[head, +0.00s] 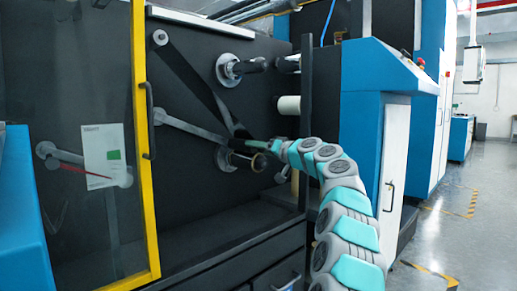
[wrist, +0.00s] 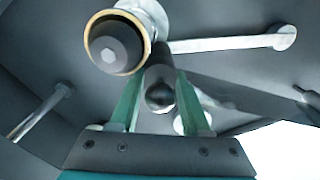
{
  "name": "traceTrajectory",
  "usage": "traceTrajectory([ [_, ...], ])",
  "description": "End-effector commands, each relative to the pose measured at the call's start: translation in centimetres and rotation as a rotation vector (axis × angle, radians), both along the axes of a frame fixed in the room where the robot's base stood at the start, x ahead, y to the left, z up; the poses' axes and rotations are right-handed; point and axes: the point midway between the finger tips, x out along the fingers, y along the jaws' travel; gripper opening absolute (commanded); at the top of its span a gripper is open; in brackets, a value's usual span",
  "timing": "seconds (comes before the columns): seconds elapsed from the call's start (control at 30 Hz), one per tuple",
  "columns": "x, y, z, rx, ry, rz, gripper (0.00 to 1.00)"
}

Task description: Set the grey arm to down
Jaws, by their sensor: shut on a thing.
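The grey arm (head: 190,128) is a slim bar on the black machine panel. In the head view it slopes gently down to the right from its pivot at upper left. In the wrist view the grey arm (wrist: 228,43) runs from its round pivot at right toward the middle. A dark roller (wrist: 160,92) with a rounded shiny end stands out at the arm's inner end. My gripper (wrist: 160,88) has its two green fingers on either side of this roller and is shut on it. In the head view my gripper (head: 262,146) partly hides the arm's end.
A tan-rimmed core on a hub (head: 258,162) is just below my gripper; it also shows close by in the wrist view (wrist: 91,28). A yellow-framed glass door (head: 145,190) stands to the left.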

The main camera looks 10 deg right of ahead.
Motion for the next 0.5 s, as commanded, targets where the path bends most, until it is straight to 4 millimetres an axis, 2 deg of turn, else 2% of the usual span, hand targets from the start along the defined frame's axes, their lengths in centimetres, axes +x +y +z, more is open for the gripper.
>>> traceTrajectory([
  [0.27, 0.02, -0.03, -0.09, 0.0, 0.002, -0.001, 0.0],
  [0.3, 0.02, -0.03, -0.09, 0.0, 0.002, -0.001, 0.48],
  [0.4, 0.03, -0.04, -0.08, -0.001, 0.002, -0.001, 0.59],
  [0.5, 0.03, -0.04, -0.08, -0.001, 0.002, -0.001, 0.6],
])
